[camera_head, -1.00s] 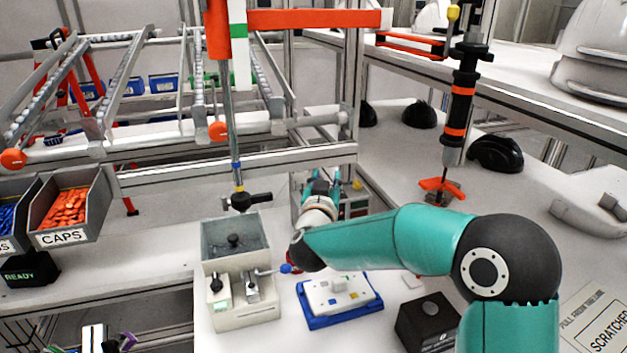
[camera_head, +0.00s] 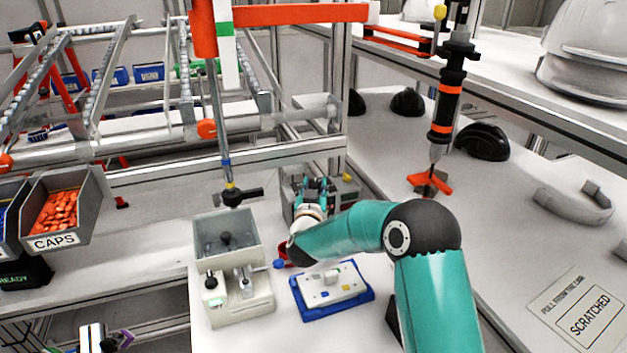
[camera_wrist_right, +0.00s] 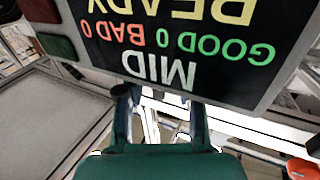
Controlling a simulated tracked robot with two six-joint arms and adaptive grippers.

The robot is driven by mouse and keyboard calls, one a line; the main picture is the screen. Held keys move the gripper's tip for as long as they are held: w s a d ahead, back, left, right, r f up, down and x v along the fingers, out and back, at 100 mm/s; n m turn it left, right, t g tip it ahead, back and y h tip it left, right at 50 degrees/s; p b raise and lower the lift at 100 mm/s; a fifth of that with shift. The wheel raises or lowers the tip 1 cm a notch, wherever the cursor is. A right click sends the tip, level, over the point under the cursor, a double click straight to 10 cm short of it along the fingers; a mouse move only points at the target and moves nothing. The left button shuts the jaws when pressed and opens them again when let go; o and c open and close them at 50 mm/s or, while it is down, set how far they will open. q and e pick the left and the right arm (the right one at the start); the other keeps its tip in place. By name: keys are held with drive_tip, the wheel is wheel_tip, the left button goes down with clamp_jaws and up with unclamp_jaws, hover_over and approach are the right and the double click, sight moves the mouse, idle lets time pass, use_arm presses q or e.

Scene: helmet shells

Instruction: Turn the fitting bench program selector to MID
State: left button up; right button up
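The fitting bench control box (camera_head: 346,192) stands at the back of the bench, partly hidden behind my right gripper (camera_head: 313,188). In the right wrist view its display (camera_wrist_right: 190,45) fills the top, upside down, reading READY, GOOD 0, BAD 0 and MID. A green button (camera_wrist_right: 55,47) and a red button (camera_wrist_right: 40,10) sit beside it. The selector knob cannot be made out. My right gripper's two fingers (camera_wrist_right: 160,118) are apart, just below the display in that picture, with nothing visible between them.
A clear-topped fixture (camera_head: 228,265) with levers stands left of my right arm. A blue tray (camera_head: 350,302) with a white plate lies in front. A hanging screwdriver (camera_head: 447,100) is at right. A CAPS bin (camera_head: 55,240) is at far left.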

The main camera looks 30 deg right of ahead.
drive_tip(key=shift+w+d, duration=0.35)
clamp_jaws()
drive_tip(key=shift+f+n+t+y+b, duration=0.15)
drive_tip(key=shift+n+t+y+b, duration=0.2)
drive_tip(key=shift+b, duration=0.6)
drive_tip(key=shift+y+b, duration=0.3)
drive_tip(key=shift+y, duration=0.05)
drive_tip(key=shift+r+n, duration=0.2)
drive_tip(key=shift+n, duration=0.05)
